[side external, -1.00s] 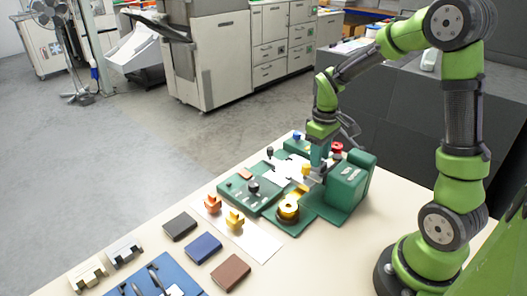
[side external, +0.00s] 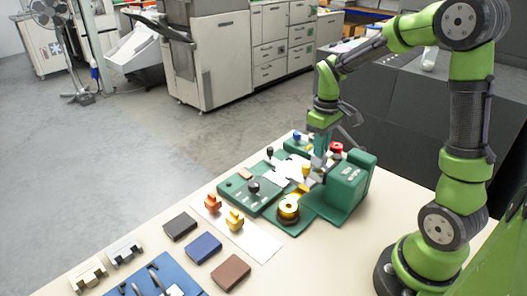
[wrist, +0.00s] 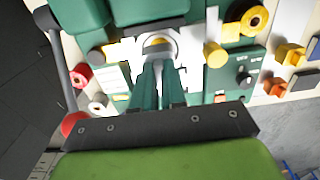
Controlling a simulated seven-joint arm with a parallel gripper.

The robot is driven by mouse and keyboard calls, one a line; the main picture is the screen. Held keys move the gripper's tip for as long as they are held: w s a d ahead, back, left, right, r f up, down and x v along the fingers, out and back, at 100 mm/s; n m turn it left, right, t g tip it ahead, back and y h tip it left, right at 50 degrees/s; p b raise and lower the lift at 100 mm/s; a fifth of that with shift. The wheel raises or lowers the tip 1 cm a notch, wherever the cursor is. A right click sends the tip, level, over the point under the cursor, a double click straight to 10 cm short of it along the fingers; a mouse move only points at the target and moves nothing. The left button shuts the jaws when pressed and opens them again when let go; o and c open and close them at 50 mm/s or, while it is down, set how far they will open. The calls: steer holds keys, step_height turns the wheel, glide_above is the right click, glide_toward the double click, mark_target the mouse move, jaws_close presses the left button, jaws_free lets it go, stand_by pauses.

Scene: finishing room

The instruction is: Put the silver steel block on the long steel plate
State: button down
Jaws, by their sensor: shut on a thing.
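My gripper (wrist: 160,70) is above the green machine (side external: 350,185), its fingers pointing down. The fingers are closed on a silver piece (wrist: 141,53) that looks like the silver steel block; they hide most of it, and its shape is unclear. In the side external view my gripper (side external: 318,160) is small and the held piece is hard to make out. The long steel plate (side external: 262,248) is a pale strip lying in front of the machine. An orange block (side external: 212,204) and a yellow block (side external: 234,220) stand on it, with bare plate at its near end.
A brass wheel (side external: 288,208), a red knob (side external: 336,148) and black knobs rise from the machine. Dark, blue (side external: 203,248) and brown (side external: 231,272) slabs lie left of the plate. Two metal notched blocks (side external: 124,250) and a blue tool mat (side external: 160,278) are beyond them.

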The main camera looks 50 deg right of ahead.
steer(key=shift+r, duration=2.4)
steer(key=shift+r, duration=0.1)
steer(key=shift+r, duration=0.3)
step_height(320, 180, up, 4)
steer(key=s+a+n, duration=0.2)
steer(key=a+n, duration=1.6)
steer(key=a, duration=0.8)
steer(key=shift+w+d+f, duration=0.15)
steer(key=shift+f, duration=4.25)
steer(key=shift+w+d+f, duration=0.1)
steer(key=shift+f, duration=4.3)
